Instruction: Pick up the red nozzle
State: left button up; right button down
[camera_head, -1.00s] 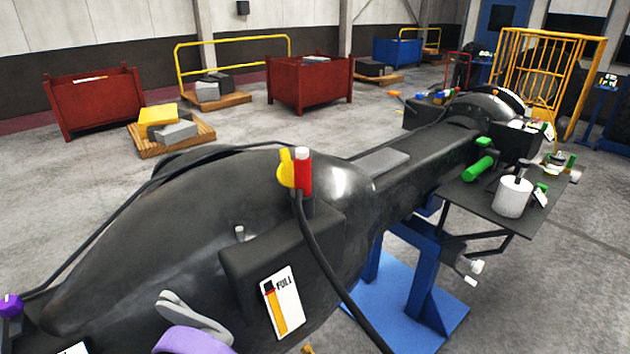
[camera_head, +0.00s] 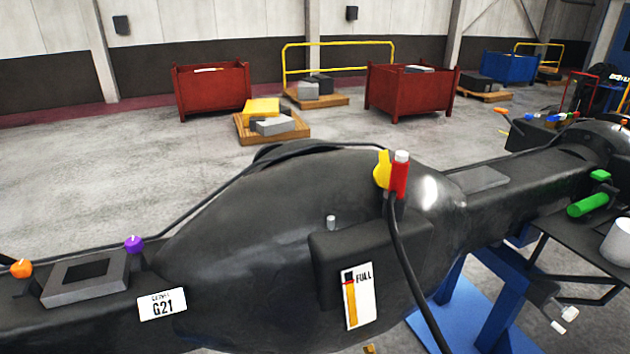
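The red nozzle (camera_head: 399,180) stands upright on top of the large black casting (camera_head: 250,215), right of the picture's middle. It has a pale cap and a yellow part (camera_head: 382,170) at its left side. A black hose (camera_head: 408,260) runs down from it, past a dark box (camera_head: 345,246) on the casting's near side. The nozzle's lower end is partly hidden by the hose and the box edge. Neither of my grippers shows in this view.
A label marked FULL (camera_head: 358,296) is on the casting's near side. A green cylinder (camera_head: 588,205) and white cup (camera_head: 618,243) are on a dark side shelf at right. Orange (camera_head: 21,268) and purple (camera_head: 135,244) knobs stand at left. Red bins stand behind on open floor.

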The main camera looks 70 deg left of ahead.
aim_at(399, 172)
jog(key=u, duration=2)
jog(key=i+l, duration=0.1)
jog(key=l, duration=0.4)
jog(key=l+u, duration=0.15)
jog(key=u, duration=0.2)
jog(key=i+l+u, duration=0.15)
jog(key=u, duration=0.25)
jog(key=l+u, duration=0.15)
jog(key=u, duration=0.2)
